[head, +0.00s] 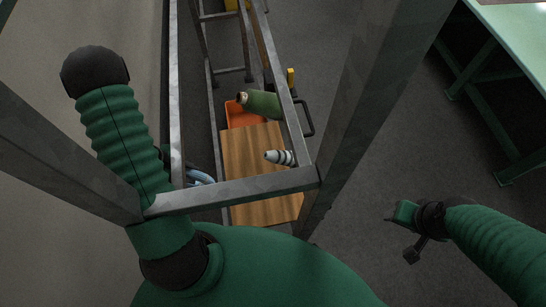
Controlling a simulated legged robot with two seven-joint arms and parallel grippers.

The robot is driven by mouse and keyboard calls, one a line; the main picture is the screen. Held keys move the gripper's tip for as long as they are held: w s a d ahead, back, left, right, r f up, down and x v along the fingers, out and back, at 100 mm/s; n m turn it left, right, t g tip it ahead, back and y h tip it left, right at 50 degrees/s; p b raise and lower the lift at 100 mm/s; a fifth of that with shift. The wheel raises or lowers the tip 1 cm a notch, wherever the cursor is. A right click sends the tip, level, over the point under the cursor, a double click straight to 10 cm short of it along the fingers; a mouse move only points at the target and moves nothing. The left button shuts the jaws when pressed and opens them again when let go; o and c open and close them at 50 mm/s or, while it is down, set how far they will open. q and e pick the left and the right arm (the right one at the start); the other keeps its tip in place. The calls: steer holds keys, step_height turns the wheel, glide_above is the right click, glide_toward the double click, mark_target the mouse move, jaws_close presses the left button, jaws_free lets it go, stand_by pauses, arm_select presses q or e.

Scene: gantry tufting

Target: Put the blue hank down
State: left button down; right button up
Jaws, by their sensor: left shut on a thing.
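The bars and my own arm hide most of this gripper and part of the hank. I cannot tell whether the hank touches a surface below. My right gripper (403,213) is out over the grey floor at the right, away from the hank. Its fingers are too small to read.
Grey metal bars (235,190) of the gantry cross between me and the wooden board (250,212). A striped cone (280,157) is on the board's right side. Beyond are an orange bin (240,117) and a green roll (262,104). A green table (522,40) stands far right.

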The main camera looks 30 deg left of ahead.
arm_select(q)
steer(key=w+d+f+b, duration=0.2)
steer(key=w+d+b, duration=0.4)
steer(key=w+d, duration=1.1)
steer(key=d, duration=0.4)
steer(key=shift+w+d, duration=0.15)
steer(key=shift+w, duration=0.05)
arm_select(e)
steer(key=s+x, duration=0.1)
steer(key=x, duration=0.5)
steer(key=shift+s+a+f, duration=0.3)
steer(key=shift+s+f, duration=0.1)
steer(key=shift+f, duration=0.05)
arm_select(q)
steer(key=c, duration=1.1)
jaws_free()
steer(key=shift+o, duration=0.2)
arm_select(e)
steer(key=shift+a, duration=0.1)
